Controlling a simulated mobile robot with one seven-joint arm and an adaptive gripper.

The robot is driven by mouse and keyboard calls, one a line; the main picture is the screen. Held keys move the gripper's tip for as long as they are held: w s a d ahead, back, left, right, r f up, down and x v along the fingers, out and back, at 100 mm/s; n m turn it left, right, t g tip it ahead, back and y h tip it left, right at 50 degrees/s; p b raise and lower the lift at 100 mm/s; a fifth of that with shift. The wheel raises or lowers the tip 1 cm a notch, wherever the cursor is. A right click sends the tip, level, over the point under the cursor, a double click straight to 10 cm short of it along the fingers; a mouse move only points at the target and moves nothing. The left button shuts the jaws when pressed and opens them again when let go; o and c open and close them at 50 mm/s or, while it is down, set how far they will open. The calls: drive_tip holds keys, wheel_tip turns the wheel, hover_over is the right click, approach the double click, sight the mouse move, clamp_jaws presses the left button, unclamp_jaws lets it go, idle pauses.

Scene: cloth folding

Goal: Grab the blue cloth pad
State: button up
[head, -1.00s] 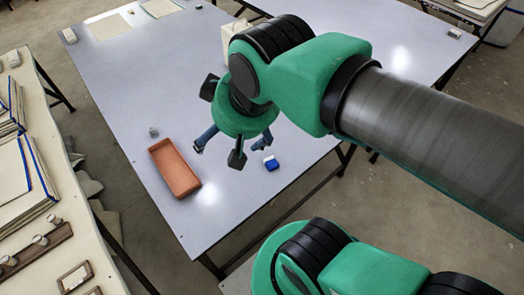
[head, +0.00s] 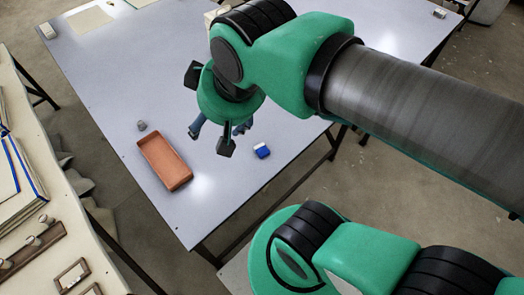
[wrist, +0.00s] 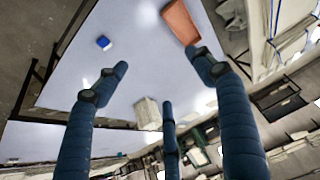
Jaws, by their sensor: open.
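In the wrist view the blue pad (wrist: 103,42) shows at the upper left, apart from my fingers. My gripper (head: 220,135) hangs above the table, to the left of the pad in the head view, with its fingers spread. In the wrist view my gripper's (wrist: 160,70) blue fingers are wide apart with nothing between them. The fingers appear above the tabletop and do not touch the pad.
An orange tray (head: 165,162) lies on the table left of my gripper, with a small grey object (head: 142,126) by its upper corner. A pale box (head: 216,14) stands farther back, partly hidden by my arm. A side bench (head: 30,225) is at the left.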

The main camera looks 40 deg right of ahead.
drive_tip(key=w+d+f+m+g+p, duration=0.3)
drive_tip(key=w+d+f+m, duration=0.7)
drive_tip(key=w+d+f, duration=0.25)
drive_tip(key=d+f+m+g+p, duration=0.1)
drive_tip(key=d+f+m, duration=0.4)
drive_tip(key=f, duration=0.6)
drive_tip(key=s+d+f+m+g+p, duration=0.1)
drive_tip(key=d+f+m, duration=0.4)
drive_tip(key=f, duration=0.7)
drive_tip(key=shift+s+d+g, duration=0.25)
drive_tip(key=shift+d+g, duration=0.05)
drive_tip(key=shift+d, duration=0.8)
drive_tip(key=shift+f, duration=0.15)
drive_tip(key=b, duration=0.1)
hover_over(262, 149)
drive_tip(key=shift+s+f, duration=0.1)
drive_tip(key=shift+f, duration=4.1)
drive_tip(key=shift+f, duration=0.1)
